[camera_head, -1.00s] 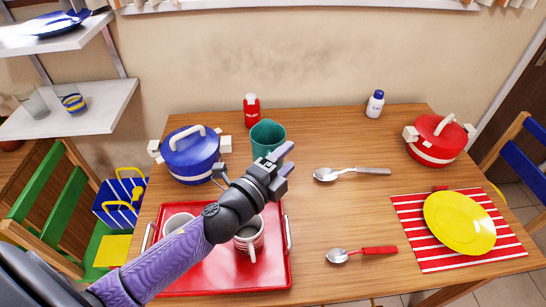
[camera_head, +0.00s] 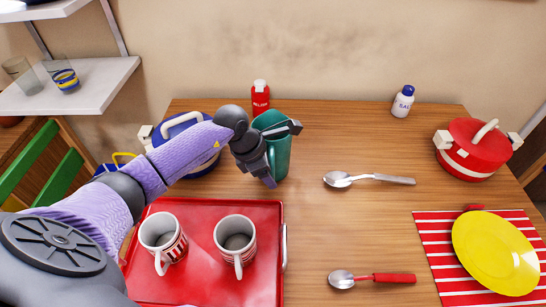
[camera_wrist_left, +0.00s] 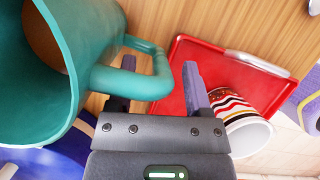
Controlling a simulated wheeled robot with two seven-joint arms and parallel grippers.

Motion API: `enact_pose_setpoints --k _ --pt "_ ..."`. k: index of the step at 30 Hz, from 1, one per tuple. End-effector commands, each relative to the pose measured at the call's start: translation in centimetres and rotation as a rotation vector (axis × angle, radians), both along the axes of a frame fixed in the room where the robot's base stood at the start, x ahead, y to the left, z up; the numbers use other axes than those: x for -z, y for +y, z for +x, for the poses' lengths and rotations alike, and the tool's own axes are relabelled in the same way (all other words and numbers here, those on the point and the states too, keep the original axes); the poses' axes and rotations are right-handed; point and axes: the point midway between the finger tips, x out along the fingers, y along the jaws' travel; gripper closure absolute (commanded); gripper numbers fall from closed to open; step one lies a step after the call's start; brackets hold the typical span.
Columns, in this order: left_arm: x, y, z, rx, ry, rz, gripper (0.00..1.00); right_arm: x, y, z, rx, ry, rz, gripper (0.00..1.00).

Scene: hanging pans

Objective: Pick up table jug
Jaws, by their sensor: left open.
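The table jug is a teal jug (camera_head: 279,158) standing upright on the table behind the red tray. It looms at the left of the left wrist view (camera_wrist_left: 70,60), with its handle (camera_wrist_left: 160,75) pointing towards my gripper. My left gripper (camera_head: 283,155) is open at the jug's near side and partly covers it. In the left wrist view the outer bar of the handle lies between the two fingers (camera_wrist_left: 160,85). One finger is partly hidden behind the handle, and I cannot tell whether they touch. My right gripper is not in view.
A red tray (camera_head: 205,283) with two striped mugs (camera_head: 235,240) lies in front of the jug. A blue pot (camera_head: 205,165) is left of it, and a red bottle (camera_head: 260,97) behind it. Spoons lie to the right, with clear table around them.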

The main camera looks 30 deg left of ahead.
Motion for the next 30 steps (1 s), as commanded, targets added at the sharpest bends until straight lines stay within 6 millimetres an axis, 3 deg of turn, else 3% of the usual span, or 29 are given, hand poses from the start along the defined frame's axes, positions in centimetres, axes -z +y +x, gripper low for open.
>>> enact_pose_setpoints --k 7,15,17,30 --pt "0.4 -0.2 0.1 0.001 -0.001 0.0 0.36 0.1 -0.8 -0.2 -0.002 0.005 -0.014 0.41" --pt "0.4 -0.2 0.1 0.0 -0.001 -0.001 0.91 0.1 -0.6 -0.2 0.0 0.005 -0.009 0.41" --pt "0.4 -0.2 0.1 0.0 -0.001 -0.001 1.0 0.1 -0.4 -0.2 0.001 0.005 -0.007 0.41" --pt "0.4 -0.2 0.1 0.0 -0.001 -0.001 1.0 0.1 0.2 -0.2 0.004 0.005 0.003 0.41"
